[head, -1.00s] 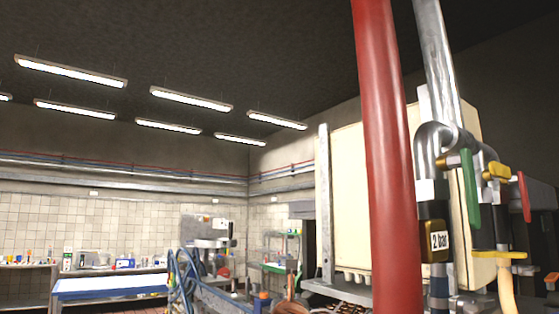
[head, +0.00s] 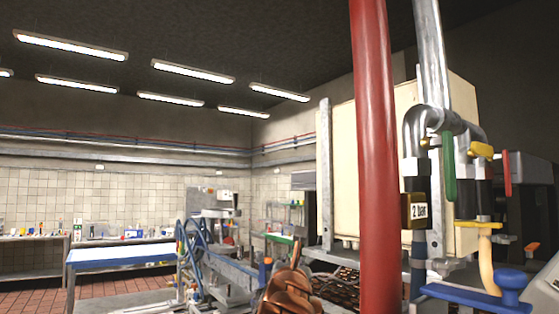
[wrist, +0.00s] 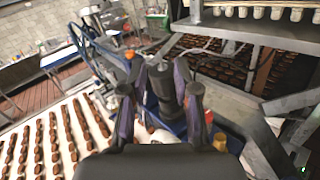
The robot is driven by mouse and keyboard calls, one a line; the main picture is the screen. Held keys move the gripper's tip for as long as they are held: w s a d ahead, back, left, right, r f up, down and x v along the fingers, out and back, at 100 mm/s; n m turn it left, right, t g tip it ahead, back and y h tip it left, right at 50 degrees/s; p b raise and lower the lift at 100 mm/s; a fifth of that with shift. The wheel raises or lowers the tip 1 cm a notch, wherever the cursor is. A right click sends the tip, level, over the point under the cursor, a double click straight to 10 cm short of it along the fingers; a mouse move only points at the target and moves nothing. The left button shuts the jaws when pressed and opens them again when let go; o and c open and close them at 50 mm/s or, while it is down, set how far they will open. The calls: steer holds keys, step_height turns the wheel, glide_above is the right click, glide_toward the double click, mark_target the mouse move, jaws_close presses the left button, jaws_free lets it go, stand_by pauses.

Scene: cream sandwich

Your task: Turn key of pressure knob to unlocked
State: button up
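A blue knob-like part (head: 511,280) shows at the lower right. I cannot tell which part is the pressure knob, and I make out no key. My gripper (wrist: 162,72) shows only in the wrist view. Its fingers are apart, with a dark part showing between them. I see nothing clearly gripped.
A red vertical pipe (head: 376,150) stands left of the valves, before a cream cabinet (head: 341,170). In the wrist view, a white belt with rows of brown pieces (wrist: 62,140) lies at left and metal shelving (wrist: 250,32) at upper right. A blue-edged table (head: 118,257) stands further back.

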steer(key=s+d+r+m+t+b, duration=0.2)
steer(key=s+r+m+t+b, duration=0.2)
steer(key=r+m+b, duration=0.5)
steer(key=s+a+r+t+y+b, duration=0.1)
steer(key=s+a+r+t+b, duration=0.1)
steer(key=s+r, duration=0.4)
steer(key=s+a+r+m+t+y+b, duration=0.1)
steer(key=s+a+r+t+b, duration=0.2)
steer(key=s+r, duration=0.3)
steer(key=shift+s+r+m, duration=0.3)
steer(key=shift+r, duration=0.4)
